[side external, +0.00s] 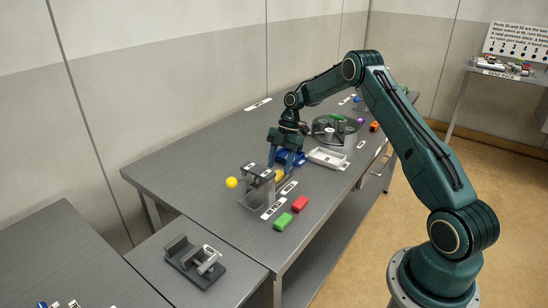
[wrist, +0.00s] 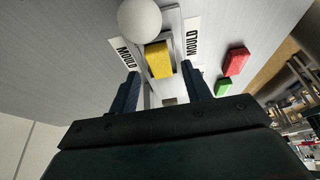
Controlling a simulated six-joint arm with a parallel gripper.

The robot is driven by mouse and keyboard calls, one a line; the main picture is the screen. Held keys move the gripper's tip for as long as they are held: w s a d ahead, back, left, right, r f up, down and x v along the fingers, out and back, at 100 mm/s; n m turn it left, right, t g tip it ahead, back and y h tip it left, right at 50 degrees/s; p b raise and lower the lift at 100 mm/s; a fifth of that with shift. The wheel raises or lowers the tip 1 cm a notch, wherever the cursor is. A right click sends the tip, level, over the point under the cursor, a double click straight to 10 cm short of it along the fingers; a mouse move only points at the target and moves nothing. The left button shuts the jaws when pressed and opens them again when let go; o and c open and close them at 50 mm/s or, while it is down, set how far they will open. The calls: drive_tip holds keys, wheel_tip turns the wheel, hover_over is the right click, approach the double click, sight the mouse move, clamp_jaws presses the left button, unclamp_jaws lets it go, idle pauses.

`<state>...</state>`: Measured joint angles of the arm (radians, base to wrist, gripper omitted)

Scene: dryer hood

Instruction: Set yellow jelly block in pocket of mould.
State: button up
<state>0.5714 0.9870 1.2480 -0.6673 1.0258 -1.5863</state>
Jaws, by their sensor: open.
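The yellow jelly block (wrist: 159,60) shows in the wrist view between two MOULD labels. It appears to lie within the pale walls of the grey mould (wrist: 173,20); I cannot tell how deep it sits. In the side view a bit of the yellow block (side external: 280,176) shows just below my gripper (side external: 287,168). My gripper's two blue fingers are apart in the wrist view (wrist: 161,76), one toward each side of the block, with a gap between them. I cannot tell whether they touch it.
A red block (side external: 299,203) and a green block (side external: 283,221) lie in front. A white tray (side external: 327,158) lies behind. The table's left part is clear.

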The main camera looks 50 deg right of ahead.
drive_tip(key=shift+v, duration=2.75)
drive_tip(key=s+a+r+m+t+h, duration=0.1)
drive_tip(key=s+a+r+m, duration=0.35)
drive_tip(key=a+r, duration=0.45)
drive_tip(key=s+a+r+m+t+h, duration=0.15)
drive_tip(key=s+a+r+m, duration=0.25)
drive_tip(key=s+a+r, duration=0.55)
drive_tip(key=s+a+r+m+t+h, duration=0.1)
drive_tip(key=s+m, duration=0.3)
drive_tip(key=s, duration=0.5)
drive_tip(key=s+a+m+t+h, duration=0.1)
drive_tip(key=s+a+m+t, duration=0.1)
drive_tip(key=s+m, duration=0.3)
drive_tip(key=s+a, duration=0.1)
drive_tip(key=s, duration=0.3)
drive_tip(key=shift+s+r, duration=0.35)
drive_tip(key=shift+r, duration=0.05)
